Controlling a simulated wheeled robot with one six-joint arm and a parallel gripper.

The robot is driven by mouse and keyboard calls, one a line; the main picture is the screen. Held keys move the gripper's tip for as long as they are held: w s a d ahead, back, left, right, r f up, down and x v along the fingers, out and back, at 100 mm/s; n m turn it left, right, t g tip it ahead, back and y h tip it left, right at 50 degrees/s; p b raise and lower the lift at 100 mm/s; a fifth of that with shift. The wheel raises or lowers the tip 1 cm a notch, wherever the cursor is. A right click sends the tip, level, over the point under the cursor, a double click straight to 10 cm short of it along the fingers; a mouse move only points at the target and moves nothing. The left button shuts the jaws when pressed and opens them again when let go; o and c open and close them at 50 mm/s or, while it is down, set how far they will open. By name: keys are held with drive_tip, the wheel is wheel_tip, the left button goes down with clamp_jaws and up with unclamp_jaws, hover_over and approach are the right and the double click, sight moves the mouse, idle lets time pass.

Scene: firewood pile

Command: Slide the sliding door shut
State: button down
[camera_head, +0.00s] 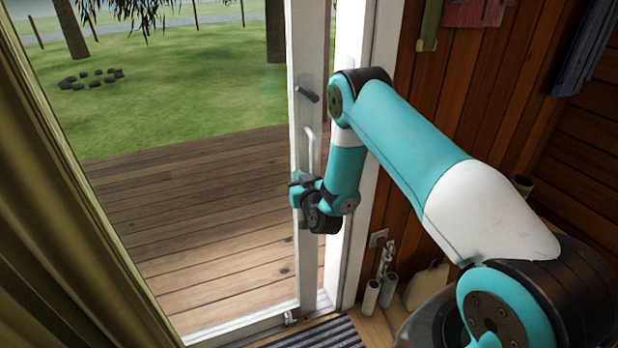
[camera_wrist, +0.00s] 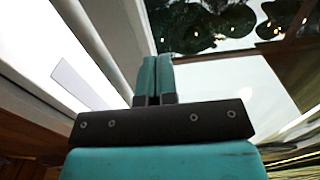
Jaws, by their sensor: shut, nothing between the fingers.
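The sliding door (camera_head: 307,250) is a large glass panel with a white frame. Its upright stile stands close to the white jamb (camera_head: 358,220), with a narrow strip between them. A dark lever (camera_head: 308,95) and a pale upright pull handle (camera_head: 309,150) sit on the stile. My gripper (camera_head: 297,190) is at the stile just below the pull handle; I cannot tell whether it touches. In the wrist view, the two teal fingers (camera_wrist: 156,75) are together with nothing between them, beside a pale upright frame part (camera_wrist: 112,40).
A green-gold curtain (camera_head: 60,200) hangs at left. A striped mat (camera_head: 315,335) lies by the threshold. Rolled items (camera_head: 371,297) stand on the floor right of the jamb, by the wood wall (camera_head: 490,90). A deck (camera_head: 210,210) and lawn show through the glass.

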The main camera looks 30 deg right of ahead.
drive_tip(key=s+a+b, duration=0.1)
drive_tip(key=s+b, duration=0.2)
drive_tip(key=s, duration=0.5)
drive_tip(key=shift+s+a, duration=0.2)
drive_tip(key=shift+s, duration=0.15)
